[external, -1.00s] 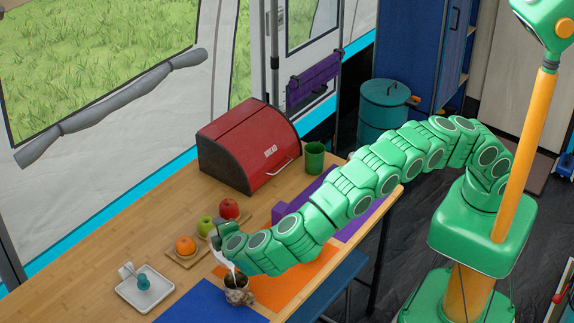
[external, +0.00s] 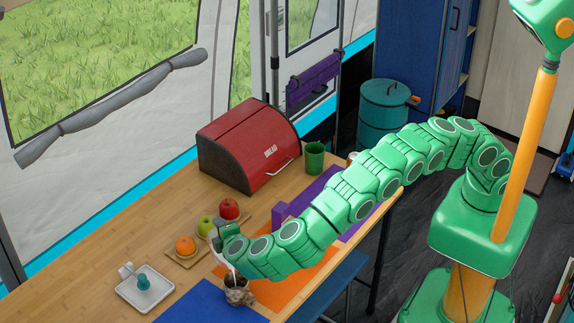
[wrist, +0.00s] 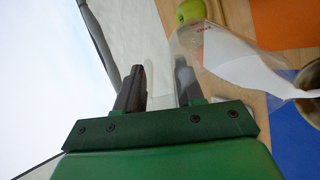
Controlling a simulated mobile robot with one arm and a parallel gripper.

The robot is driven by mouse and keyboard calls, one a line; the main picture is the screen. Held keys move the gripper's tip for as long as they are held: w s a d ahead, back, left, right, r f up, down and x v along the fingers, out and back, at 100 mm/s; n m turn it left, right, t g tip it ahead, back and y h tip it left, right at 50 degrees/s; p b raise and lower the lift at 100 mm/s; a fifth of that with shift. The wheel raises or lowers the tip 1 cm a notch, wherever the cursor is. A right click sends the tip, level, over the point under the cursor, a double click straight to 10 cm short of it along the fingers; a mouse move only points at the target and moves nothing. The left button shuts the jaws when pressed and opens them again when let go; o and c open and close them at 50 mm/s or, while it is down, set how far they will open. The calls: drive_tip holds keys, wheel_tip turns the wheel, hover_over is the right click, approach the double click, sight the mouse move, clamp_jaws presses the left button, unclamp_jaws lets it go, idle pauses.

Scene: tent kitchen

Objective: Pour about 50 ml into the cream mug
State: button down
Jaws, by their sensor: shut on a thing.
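My gripper (wrist: 158,88) is shut on the pale handle of a clear measuring jug (wrist: 215,48). The jug is tipped, with white liquid inside it, and a white stream runs from its lip into a mug (wrist: 312,76) cut off at the right edge of the wrist view. In the external view the jug (external: 220,253) shows partly behind my gripper (external: 226,240). Below it the mug (external: 239,298) stands upright near the blue and orange mats; it looks cream and brown mottled, with a dark inside. The liquid level in the mug cannot be made out.
An orange (external: 185,245), a green apple (external: 206,225) and a red apple (external: 229,208) sit on small boards behind the mug. A white tray (external: 131,297) with a teal item is at the left. A red bread box (external: 245,150) and green cup (external: 315,157) stand farther back.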

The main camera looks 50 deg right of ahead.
drive_tip(key=shift+s+a+r+t, duration=0.2)
drive_tip(key=shift+s+a+t, duration=0.1)
drive_tip(key=shift+s, duration=0.1)
idle(0.8)
drive_tip(key=shift+w+d+f+g, duration=0.1)
drive_tip(key=shift+w+d+g, duration=0.3)
drive_tip(key=shift+w, duration=0.1)
drive_tip(key=shift+w+d+f+g+y, duration=0.3)
drive_tip(key=shift+w+f+g+y, duration=0.1)
drive_tip(key=shift+w+f+g, duration=0.35)
drive_tip(key=shift+w+d+r+g+y, duration=0.2)
drive_tip(key=shift+w+r+g+y, duration=0.1)
drive_tip(key=shift+g, duration=0.35)
drive_tip(key=shift+f+g+y, duration=0.3)
drive_tip(key=shift+f, duration=0.1)
drive_tip(key=shift+w+d+f+g+y, duration=0.3)
drive_tip(key=shift+w+f+g, duration=0.1)
drive_tip(key=shift+f+g, duration=0.25)
drive_tip(key=shift+w+d+f+g+y, duration=0.15)
drive_tip(key=shift+w+f+g+y, duration=0.2)
drive_tip(key=shift+f+g, duration=0.3)
drive_tip(key=shift+w+d+f+m+g+y+p, duration=0.1)
drive_tip(key=shift+w+d+f+g+y+p, duration=0.35)
drive_tip(key=shift+w+g, duration=0.55)
drive_tip(key=shift+w+d+f+m+g+y+p, duration=0.1)
drive_tip(key=shift+w+d+f+g+y+p, duration=0.1)
drive_tip(key=shift+w+d+f+g+y, duration=0.7)
drive_tip(key=shift+w+d+f+m+g+y+p, duration=0.1)
drive_tip(key=shift+w+f+g+y+p, duration=0.5)
drive_tip(key=shift+g, duration=0.7)
